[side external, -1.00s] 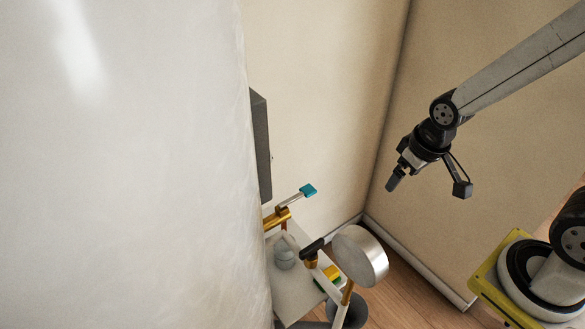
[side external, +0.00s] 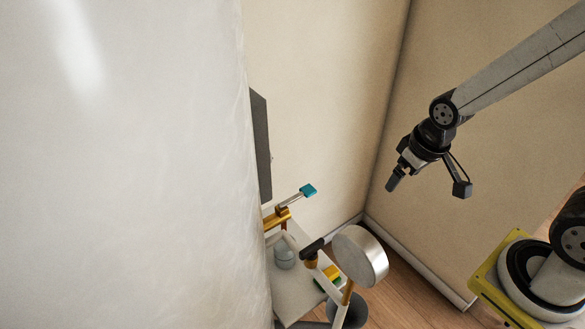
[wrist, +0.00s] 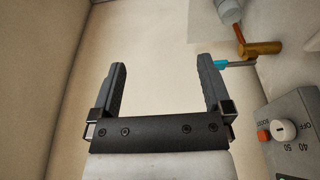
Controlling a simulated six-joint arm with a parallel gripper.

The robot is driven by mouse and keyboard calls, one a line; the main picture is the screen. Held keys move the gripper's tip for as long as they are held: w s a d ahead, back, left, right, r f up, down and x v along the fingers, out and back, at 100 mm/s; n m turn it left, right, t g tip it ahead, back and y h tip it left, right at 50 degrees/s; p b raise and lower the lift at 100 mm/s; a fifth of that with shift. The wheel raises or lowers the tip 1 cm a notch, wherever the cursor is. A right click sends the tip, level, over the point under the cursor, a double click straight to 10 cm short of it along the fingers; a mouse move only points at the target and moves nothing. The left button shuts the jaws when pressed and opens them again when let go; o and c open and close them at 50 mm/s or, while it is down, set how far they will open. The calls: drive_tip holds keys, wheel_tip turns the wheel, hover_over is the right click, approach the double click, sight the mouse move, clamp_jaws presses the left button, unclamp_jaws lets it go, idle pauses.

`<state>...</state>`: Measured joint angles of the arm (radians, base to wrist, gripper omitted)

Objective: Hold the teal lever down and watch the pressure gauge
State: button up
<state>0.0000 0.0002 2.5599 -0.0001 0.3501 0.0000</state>
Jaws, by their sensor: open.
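The teal lever (side external: 308,190) has a pale rod and a teal tip, and sticks up and right from a brass fitting (side external: 277,218) in the side view. In the wrist view the teal lever (wrist: 233,64) shows just right of my right fingertip, beside the brass fitting (wrist: 262,48). A round silver drum (side external: 360,256), which may be the pressure gauge, stands on a brass stem; no dial or needle is readable. My gripper (side external: 394,183) is open and empty, up and right of the lever and apart from it. In the wrist view my gripper (wrist: 162,70) has its fingers wide apart.
A large white curved surface (side external: 120,160) hides the left of the side view. A black-handled fitting (side external: 312,248) and a yellow block (side external: 332,271) sit near the drum. In the wrist view a grey box (wrist: 298,112) carries a white knob (wrist: 286,129). Open space surrounds my gripper.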

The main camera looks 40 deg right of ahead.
drive_tip(key=shift+w+a+r, duration=0.1)
drive_tip(key=shift+w, duration=0.05)
drive_tip(key=c, duration=0.8)
drive_tip(key=shift+w+a+r, duration=0.1)
drive_tip(key=shift+w+a, duration=0.05)
drive_tip(key=shift+w, duration=0.1)
drive_tip(key=c, duration=0.4)
drive_tip(key=shift+t, duration=0.4)
drive_tip(key=w+a+r, duration=0.1)
drive_tip(key=w+a, duration=0.2)
drive_tip(key=w, duration=0.1)
drive_tip(key=w+a+r, duration=0.2)
drive_tip(key=w+a, duration=0.2)
drive_tip(key=w+a+r, duration=0.2)
drive_tip(key=w+a, duration=0.1)
drive_tip(key=shift+w+a+r, duration=0.2)
drive_tip(key=shift+w+a, duration=0.2)
clamp_jaws()
